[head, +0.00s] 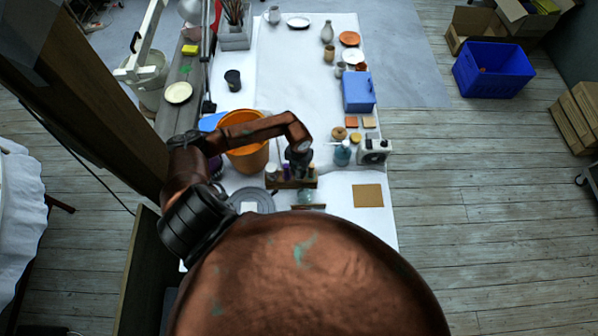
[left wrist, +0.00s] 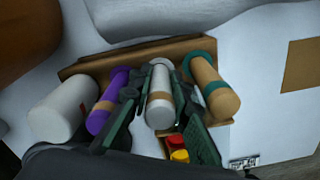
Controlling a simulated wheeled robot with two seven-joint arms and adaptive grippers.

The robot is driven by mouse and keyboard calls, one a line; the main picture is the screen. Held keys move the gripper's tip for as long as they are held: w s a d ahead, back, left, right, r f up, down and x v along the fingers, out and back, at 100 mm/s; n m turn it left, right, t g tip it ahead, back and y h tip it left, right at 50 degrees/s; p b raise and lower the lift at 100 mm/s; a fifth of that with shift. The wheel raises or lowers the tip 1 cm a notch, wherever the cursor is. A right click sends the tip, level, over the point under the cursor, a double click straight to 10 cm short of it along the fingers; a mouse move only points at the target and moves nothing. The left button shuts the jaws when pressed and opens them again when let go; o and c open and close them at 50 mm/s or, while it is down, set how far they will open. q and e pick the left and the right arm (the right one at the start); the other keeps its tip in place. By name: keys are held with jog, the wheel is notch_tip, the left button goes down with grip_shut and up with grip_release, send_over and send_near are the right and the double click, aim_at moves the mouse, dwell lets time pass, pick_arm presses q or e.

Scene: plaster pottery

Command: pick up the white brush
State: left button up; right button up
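My left gripper (head: 299,158) reaches down over a wooden rack (head: 291,184) on the white table. In the left wrist view the gripper (left wrist: 158,85) is open, with one dark green finger on each side of a white brush (left wrist: 160,108) that has a tan band. The brush stands in the rack (left wrist: 90,63) between the fingers; I cannot tell whether either finger touches it. In the head view the gripper hides this brush. My right gripper is not in view.
An orange bucket (head: 247,155) is left of the rack. A tan square (head: 367,195) lies on clear table to the right.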

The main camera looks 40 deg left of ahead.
pick_arm(q)
grip_shut()
jog(key=shift+r, duration=0.15)
notch_tip(320, 180, up, 10)
jog(key=shift+f+b, duration=0.1)
jog(key=shift+b, duration=0.8)
